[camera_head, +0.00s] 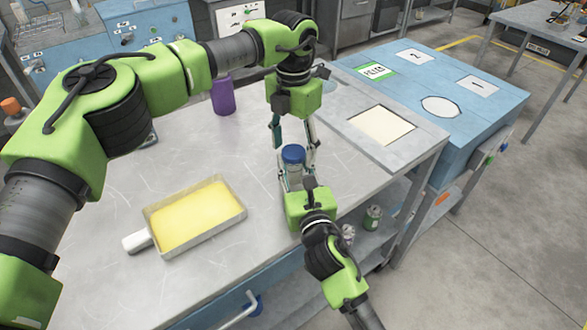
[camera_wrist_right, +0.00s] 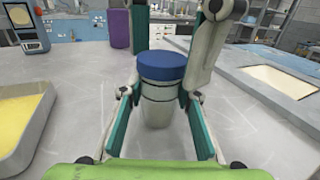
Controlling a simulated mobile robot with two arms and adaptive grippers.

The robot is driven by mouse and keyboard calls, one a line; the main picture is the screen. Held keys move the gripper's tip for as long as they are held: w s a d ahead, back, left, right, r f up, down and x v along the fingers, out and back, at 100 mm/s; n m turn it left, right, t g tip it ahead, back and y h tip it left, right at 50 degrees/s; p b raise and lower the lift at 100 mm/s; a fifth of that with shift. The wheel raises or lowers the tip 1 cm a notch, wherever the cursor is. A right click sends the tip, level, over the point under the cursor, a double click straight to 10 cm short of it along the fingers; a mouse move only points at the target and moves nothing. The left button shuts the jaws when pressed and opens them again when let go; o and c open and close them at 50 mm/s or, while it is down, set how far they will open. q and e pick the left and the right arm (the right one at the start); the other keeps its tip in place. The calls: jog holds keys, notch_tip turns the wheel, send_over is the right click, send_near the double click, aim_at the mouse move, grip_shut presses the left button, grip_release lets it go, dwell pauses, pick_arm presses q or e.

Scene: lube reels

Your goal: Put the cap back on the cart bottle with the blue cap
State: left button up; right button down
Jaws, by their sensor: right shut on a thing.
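The blue cap (camera_head: 293,153) sits on top of the clear whitish bottle (camera_head: 293,174), which stands upright on the grey cart top. In the right wrist view the cap (camera_wrist_right: 162,66) looks level on the bottle (camera_wrist_right: 157,106); I cannot tell how tightly it sits. My right gripper (camera_head: 294,180) is shut on the bottle's body, coming in low from the front, with its fingers (camera_wrist_right: 158,118) on either side. My left gripper (camera_head: 295,142) points down from above. Its fingers are spread, one on each side of the cap, with gaps showing.
A tray with yellow contents (camera_head: 235,218) lies on the cart to the left. A purple bottle (camera_head: 223,96) stands behind. A blue bench (camera_head: 440,65) with marked spots adjoins at right. Cans (camera_head: 373,217) stand on a lower shelf.

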pick_arm(q)
notch_tip(320, 180, up, 12)
dwell(0.6)
pick_arm(e)
jog(key=c, duration=1.4)
grip_release()
jog(key=shift+c, duration=0.2)
jog(key=v, duration=1.2)
jog(key=shift+f, duration=0.1)
